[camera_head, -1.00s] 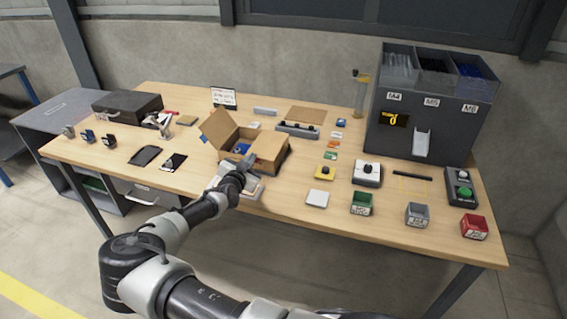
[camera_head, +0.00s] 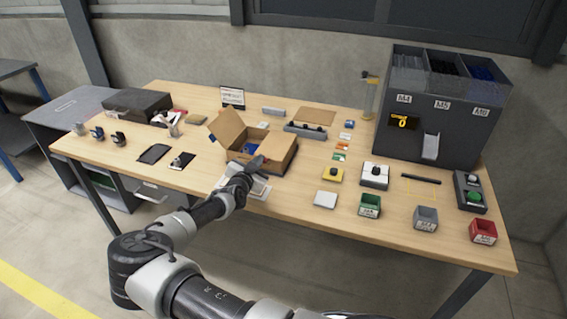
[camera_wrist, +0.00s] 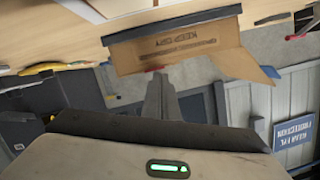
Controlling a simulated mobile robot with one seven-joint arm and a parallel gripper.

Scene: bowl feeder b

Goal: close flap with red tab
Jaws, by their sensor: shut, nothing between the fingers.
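An open brown cardboard box (camera_head: 262,157) stands near the front edge of the table, with something blue inside. Its left flap (camera_head: 227,127) stands up and leans outward. The right flap (camera_head: 279,147) lies nearer level. My gripper (camera_head: 258,162) is at the box's front side, shut and empty. In the wrist view a printed cardboard panel (camera_wrist: 185,45) lies beyond my closed fingers (camera_wrist: 158,80). A small red patch, perhaps the red tab (camera_wrist: 153,69), shows at the fingertips. I cannot tell whether they touch it. No red tab is clear in the head view.
A phone (camera_head: 182,160) and a dark tablet (camera_head: 153,153) lie left of the box. A black switch strip (camera_head: 305,130) is behind it. A white pad (camera_head: 325,200) and a green bin (camera_head: 370,206) stand to the right. A pale flat item lies under my wrist.

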